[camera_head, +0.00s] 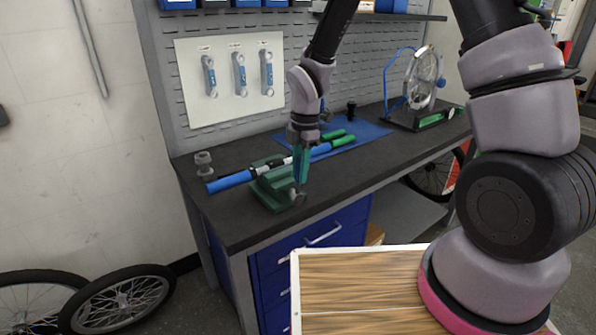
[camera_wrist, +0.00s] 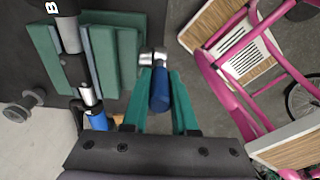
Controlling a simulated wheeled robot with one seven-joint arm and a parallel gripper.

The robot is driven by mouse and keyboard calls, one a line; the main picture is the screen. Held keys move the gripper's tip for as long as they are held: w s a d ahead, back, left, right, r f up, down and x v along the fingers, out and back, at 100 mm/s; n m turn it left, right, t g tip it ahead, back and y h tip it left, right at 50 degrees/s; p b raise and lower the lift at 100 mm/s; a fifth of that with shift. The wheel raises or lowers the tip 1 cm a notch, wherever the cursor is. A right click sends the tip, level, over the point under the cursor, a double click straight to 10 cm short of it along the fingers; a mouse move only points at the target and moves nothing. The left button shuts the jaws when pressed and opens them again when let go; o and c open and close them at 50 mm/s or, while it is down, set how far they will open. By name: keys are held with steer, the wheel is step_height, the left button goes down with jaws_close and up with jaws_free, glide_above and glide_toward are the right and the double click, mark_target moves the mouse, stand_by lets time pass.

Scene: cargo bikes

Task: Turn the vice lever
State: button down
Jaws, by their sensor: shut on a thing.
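The green vice (camera_head: 270,194) sits at the front edge of the dark workbench; it also shows at the upper left of the wrist view (camera_wrist: 128,60). Its lever (camera_wrist: 160,92) has a blue grip and a silver end joint against the vice's front. In the wrist view the lever points down between the two teal fingers of my gripper (camera_wrist: 158,76), which are shut on the blue grip. In the head view my gripper (camera_head: 300,168) points down at the vice's front, and its fingers mostly hide the lever.
A long tool with a blue end (camera_head: 231,181) lies across the vice. Green handles (camera_head: 340,142) lie on a blue mat (camera_head: 368,131) behind. A grey dumbbell-shaped part (camera_head: 203,163) stands left. A wheel stand (camera_head: 420,112) is at the right. A wooden cargo bed (camera_head: 365,285) is in front.

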steer(key=shift+w+d, duration=0.2)
steer(key=c, duration=0.7)
jaws_free()
steer(key=shift+d, duration=0.1)
steer(key=shift+r, duration=0.15)
steer(key=r, duration=0.7)
steer(key=d+r, duration=0.1)
steer(key=r, duration=0.2)
steer(key=shift+w+r, duration=0.2)
steer(key=shift+w, duration=0.2)
steer(key=shift+c, duration=0.3)
